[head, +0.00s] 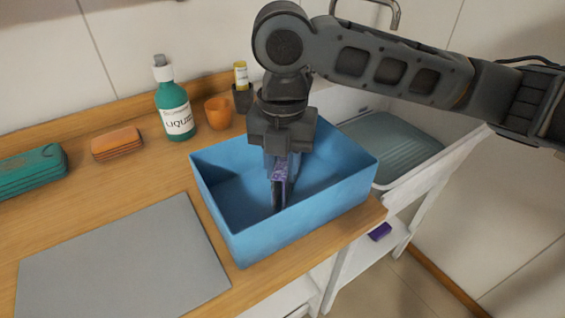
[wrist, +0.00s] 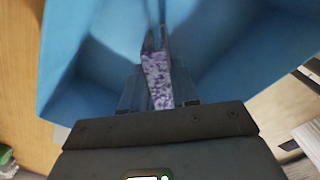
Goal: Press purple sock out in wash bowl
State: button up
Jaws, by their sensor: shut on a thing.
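The wash bowl is a blue rectangular tub (head: 300,228) on the wooden counter, and its blue walls also fill the wrist view (wrist: 75,75). My gripper (head: 279,190) points down inside the bowl. It is shut on the purple sock (head: 292,168), a mottled purple and white piece. In the wrist view the sock (wrist: 157,77) shows as a narrow strip between the fingers. The lower end of the sock is hard to see, so I cannot tell whether it touches the bowl's bottom.
A grey mat (head: 125,262) lies left of the bowl. Behind the bowl stand a green liquid bottle (head: 175,105), an orange cup (head: 218,113) and a dark cup (head: 242,98). An orange block (head: 117,143) and teal stack (head: 32,172) lie left. A sink (head: 385,150) is right.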

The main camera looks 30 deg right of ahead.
jog(key=shift+f, duration=0.1)
notch_tip(320, 180, up, 15)
jog(key=p, duration=0.9)
jog(key=shift+p, duration=0.35)
